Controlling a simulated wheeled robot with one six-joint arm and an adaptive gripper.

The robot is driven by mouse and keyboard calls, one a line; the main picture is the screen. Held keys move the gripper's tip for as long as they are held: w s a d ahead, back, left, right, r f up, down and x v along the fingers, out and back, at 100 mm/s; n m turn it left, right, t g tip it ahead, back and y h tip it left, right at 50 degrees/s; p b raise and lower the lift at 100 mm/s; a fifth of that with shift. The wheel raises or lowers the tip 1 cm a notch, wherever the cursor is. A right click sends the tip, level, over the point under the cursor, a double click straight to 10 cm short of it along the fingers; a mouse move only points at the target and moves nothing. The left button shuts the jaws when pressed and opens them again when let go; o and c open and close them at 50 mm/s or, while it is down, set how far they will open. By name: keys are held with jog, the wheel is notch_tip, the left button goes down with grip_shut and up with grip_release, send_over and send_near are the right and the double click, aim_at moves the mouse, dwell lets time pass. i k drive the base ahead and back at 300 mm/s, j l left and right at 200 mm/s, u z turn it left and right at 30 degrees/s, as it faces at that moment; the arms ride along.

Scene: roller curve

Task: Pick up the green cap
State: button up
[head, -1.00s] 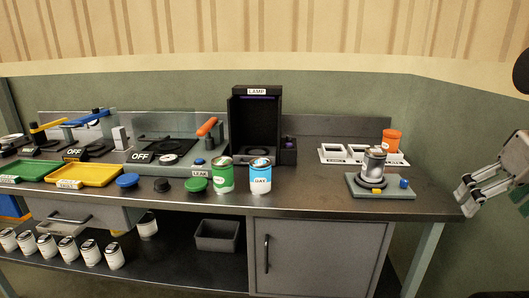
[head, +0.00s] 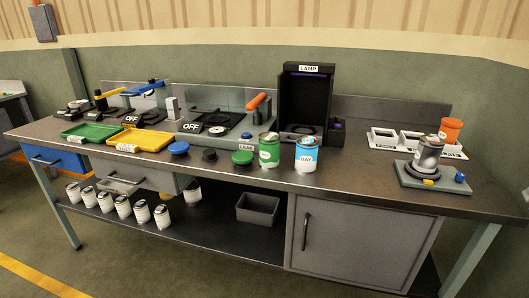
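The green cap (head: 242,157) lies flat on the metal workbench (head: 330,189) near its front edge. It sits just left of the green and white can (head: 268,150), with a small gap between them. A black cap (head: 209,155) and a blue cap (head: 178,149) lie in a row to its left. My gripper is not in view now.
A blue DAY can (head: 306,155) stands right of the green can. Behind are the black LAMP box (head: 308,95) and an orange-handled LEAK device (head: 257,102). Green (head: 88,133) and yellow (head: 139,140) trays lie left. Floor in front is clear.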

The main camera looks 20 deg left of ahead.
aim_at(240, 156)
jog(key=i+j+u, duration=0.15)
jog(key=u, duration=0.25)
jog(key=i+u, duration=0.6)
jog(key=u, duration=0.2)
